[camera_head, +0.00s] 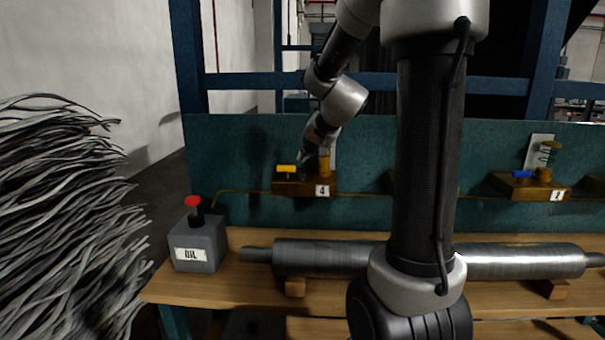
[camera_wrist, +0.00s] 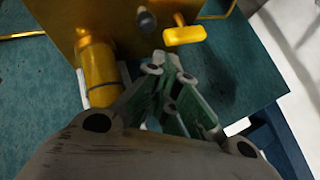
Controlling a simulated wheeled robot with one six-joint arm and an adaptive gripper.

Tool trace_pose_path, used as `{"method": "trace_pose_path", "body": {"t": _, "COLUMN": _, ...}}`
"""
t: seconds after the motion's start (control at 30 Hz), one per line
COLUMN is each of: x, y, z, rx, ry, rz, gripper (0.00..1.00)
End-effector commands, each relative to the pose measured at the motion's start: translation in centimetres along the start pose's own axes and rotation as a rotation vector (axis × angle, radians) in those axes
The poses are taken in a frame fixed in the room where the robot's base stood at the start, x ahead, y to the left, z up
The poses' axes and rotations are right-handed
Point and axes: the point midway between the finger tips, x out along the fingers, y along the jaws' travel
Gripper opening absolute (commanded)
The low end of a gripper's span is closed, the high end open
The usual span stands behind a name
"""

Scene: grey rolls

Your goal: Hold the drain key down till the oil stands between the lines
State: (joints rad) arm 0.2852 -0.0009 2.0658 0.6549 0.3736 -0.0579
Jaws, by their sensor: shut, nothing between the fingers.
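A yellow key (camera_head: 287,169) sits on the brass block (camera_head: 291,188) with the label 4; it also shows in the wrist view (camera_wrist: 184,35), on the right of the block. I cannot tell whether it is pressed down. A brass cylinder (camera_wrist: 98,72) stands on the left of the same block. My gripper (camera_wrist: 170,62) is shut and empty, its fingertips close to the key and the block; I cannot tell whether they touch. In the head view my wrist partly hides this spot. No oil level or lines can be made out.
A grey box (camera_head: 201,246) marked OIL with a red knob (camera_head: 193,202) stands at the bench's left end. A grey roll (camera_head: 320,257) lies along the wooden bench (camera_head: 240,291). Another brass block (camera_head: 530,189) with label 2 and a blue key (camera_head: 522,174) is at right.

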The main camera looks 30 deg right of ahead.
Motion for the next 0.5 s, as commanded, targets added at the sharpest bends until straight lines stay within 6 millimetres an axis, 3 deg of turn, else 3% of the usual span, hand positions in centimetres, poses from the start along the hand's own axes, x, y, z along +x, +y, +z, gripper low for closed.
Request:
{"method": "trace_pose_path", "body": {"t": 0.3, "x": -2.1, "y": -1.6, "z": -1.5, "rx": -0.001, "ry": 0.000, "rz": -0.001, "gripper": 0.00}}
{"method": "trace_pose_path", "body": {"t": 0.5, "x": -2.4, "y": -1.7, "z": -1.7, "rx": -0.001, "ry": 0.000, "rz": 0.001, "gripper": 0.00}}
